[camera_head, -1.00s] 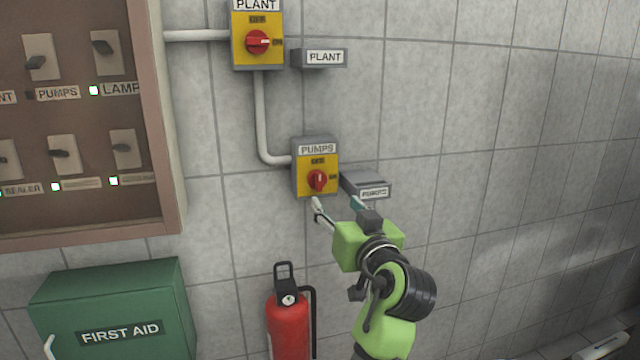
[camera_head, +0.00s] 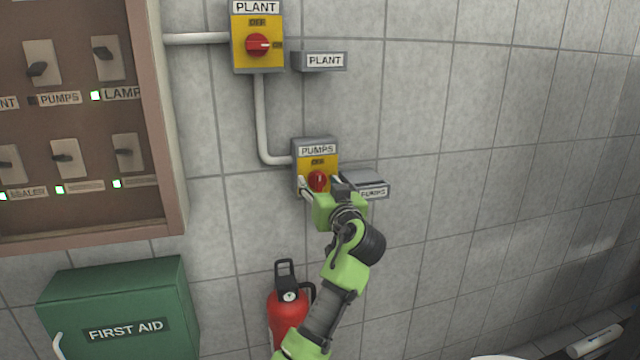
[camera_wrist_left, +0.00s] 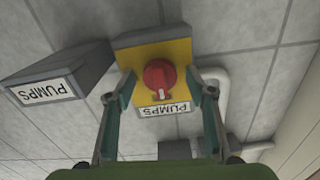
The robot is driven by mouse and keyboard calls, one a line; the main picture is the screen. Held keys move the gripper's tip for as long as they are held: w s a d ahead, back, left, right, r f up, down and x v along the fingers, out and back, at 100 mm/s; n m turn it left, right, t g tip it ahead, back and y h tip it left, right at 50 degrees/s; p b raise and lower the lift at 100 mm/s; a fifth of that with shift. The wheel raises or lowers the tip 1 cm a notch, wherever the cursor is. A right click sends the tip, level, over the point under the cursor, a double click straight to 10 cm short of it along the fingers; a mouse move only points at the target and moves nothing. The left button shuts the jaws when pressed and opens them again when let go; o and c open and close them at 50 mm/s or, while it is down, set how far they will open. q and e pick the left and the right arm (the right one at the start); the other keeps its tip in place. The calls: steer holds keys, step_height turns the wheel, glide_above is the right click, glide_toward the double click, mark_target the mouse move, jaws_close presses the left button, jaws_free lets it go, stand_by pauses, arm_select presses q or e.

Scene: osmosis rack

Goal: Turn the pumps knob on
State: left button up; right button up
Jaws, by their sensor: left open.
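The pumps knob (camera_head: 317,180) is a red rotary knob on a yellow plate of the pumps switch box (camera_head: 318,149), on the tiled wall. In the left wrist view the knob (camera_wrist_left: 159,76) shows a white mark pointing toward the box's PUMPS label, which appears upside down there. My left gripper (camera_head: 320,184) is open at the knob, one finger on each side. In the left wrist view the fingers (camera_wrist_left: 160,94) stand apart with visible gaps to the knob. My right gripper is not in view.
A grey PUMPS label box (camera_head: 374,191) sits right beside the switch. The PLANT switch (camera_head: 258,22) is above, joined by a white conduit (camera_head: 262,115). A switch panel (camera_head: 165,140) and first aid box (camera_head: 120,285) are left. A fire extinguisher (camera_head: 287,310) is below.

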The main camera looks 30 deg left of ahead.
arm_select(q)
steer(key=c, duration=1.1)
